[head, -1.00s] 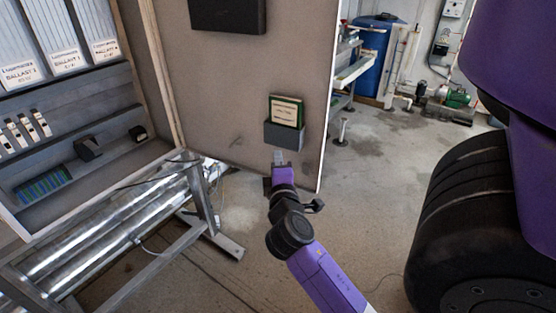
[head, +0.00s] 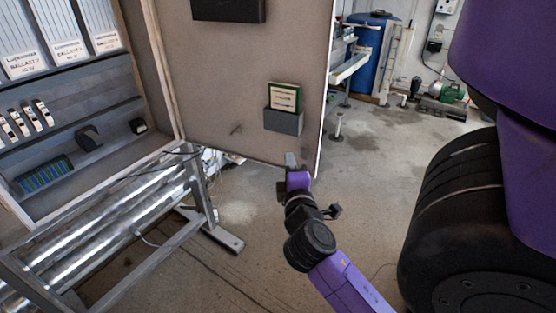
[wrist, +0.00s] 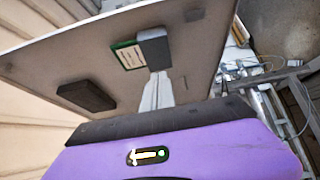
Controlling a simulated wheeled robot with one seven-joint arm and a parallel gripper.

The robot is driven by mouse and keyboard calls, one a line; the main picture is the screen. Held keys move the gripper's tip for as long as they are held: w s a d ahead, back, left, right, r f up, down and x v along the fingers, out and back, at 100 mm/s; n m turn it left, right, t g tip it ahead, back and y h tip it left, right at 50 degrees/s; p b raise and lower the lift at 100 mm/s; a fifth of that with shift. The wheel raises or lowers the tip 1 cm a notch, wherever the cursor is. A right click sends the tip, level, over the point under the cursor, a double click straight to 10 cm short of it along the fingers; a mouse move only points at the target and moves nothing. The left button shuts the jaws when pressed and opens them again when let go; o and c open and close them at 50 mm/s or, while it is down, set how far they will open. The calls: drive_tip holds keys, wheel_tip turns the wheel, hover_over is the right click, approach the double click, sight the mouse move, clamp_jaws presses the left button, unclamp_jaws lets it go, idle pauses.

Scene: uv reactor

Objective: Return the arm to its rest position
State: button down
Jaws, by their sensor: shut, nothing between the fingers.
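My gripper (head: 291,160) is at the end of my purple and black arm, in the middle of the head view. It is in front of the lower edge of the open cabinet door (head: 215,85), below a grey holder (head: 284,121) with a green-edged card (head: 285,97) in it. In the wrist view the fingers (wrist: 157,90) are together with nothing between them. The grey holder (wrist: 154,48) and the card (wrist: 129,57) show just beyond the fingertips there. Whether the gripper touches the door cannot be told, but a gap seems to show.
An open cabinet with ballast units (head: 85,60) stands on a metal frame (head: 197,195) with shiny tubes at the left. A dark box (head: 228,10) is on the door. Floor is clear right of the frame.

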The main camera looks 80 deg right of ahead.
drive_tip(key=shift+s+a+b, duration=0.2)
drive_tip(key=shift+s+a, duration=0.2)
drive_tip(key=shift+s, duration=0.3)
drive_tip(key=shift+s+a+b, duration=0.15)
drive_tip(key=shift+s+a, duration=0.25)
drive_tip(key=shift+s, duration=0.3)
drive_tip(key=w+a+f+t+y, duration=0.2)
drive_tip(key=w+a+t+y, duration=0.3)
drive_tip(key=a, duration=0.5)
drive_tip(key=w+a+f+t+y, duration=0.2)
drive_tip(key=w+a+t+y, duration=0.25)
drive_tip(key=a, duration=0.45)
drive_tip(key=s+a+f+m+y, duration=0.1)
drive_tip(key=s+a+y, duration=0.3)
drive_tip(key=a, duration=0.5)
drive_tip(key=s+a+f+m+y, duration=0.2)
drive_tip(key=s+a, duration=0.4)
drive_tip(key=a, duration=0.3)
drive_tip(key=shift+a+f+y, duration=0.15)
drive_tip(key=shift+f+y, duration=0.45)
drive_tip(key=shift+y, duration=0.35)
